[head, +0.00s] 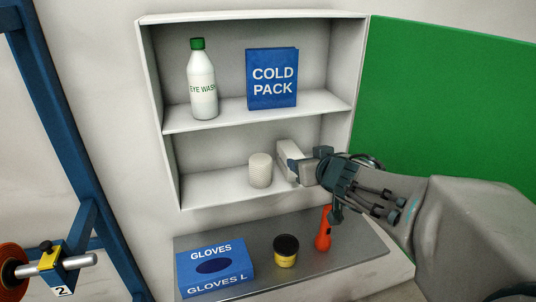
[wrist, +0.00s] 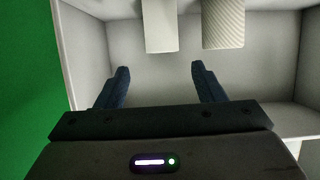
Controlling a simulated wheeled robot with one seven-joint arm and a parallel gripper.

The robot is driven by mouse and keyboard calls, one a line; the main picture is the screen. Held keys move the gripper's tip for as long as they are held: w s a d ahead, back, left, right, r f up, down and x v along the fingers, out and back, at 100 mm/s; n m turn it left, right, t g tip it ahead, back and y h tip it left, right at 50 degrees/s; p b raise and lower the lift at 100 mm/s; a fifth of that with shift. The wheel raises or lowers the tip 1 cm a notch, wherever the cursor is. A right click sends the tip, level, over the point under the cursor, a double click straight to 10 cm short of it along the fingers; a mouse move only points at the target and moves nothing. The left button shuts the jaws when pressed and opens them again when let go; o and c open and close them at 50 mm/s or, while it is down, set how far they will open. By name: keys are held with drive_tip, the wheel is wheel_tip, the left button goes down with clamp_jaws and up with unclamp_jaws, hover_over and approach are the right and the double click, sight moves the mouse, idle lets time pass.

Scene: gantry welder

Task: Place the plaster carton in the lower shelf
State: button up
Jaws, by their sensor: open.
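A narrow white carton, which looks like the plaster carton (head: 288,158), is in the lower shelf (head: 215,190), right of a white textured roll (head: 260,171). Its right side is partly hidden by my gripper (head: 318,165). In the wrist view the plain white carton (wrist: 160,25) is at the top, beyond the fingertips, with the textured roll (wrist: 223,24) to its right. My gripper (wrist: 158,68) is open there, with nothing between its fingers and a visible gap to the carton.
The upper shelf (head: 222,118) holds an eye wash bottle (head: 202,88) and a blue cold pack box (head: 272,79). Below, a grey ledge (head: 265,255) bears a gloves box (head: 214,268), a yellow-black tub (head: 286,252) and a red-orange torch-like object (head: 323,233). A green panel (head: 450,100) is at right.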

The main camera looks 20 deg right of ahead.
drive_tip(key=s+a+f+g, duration=0.3)
drive_tip(key=s+a+g, duration=0.1)
drive_tip(key=s, duration=0.4)
drive_tip(key=s+a+f+g, duration=0.4)
drive_tip(key=s+a, duration=0.3)
drive_tip(key=s, duration=0.2)
drive_tip(key=shift+s+f+g, duration=0.15)
drive_tip(key=shift+g, duration=0.45)
drive_tip(key=shift+a, duration=0.1)
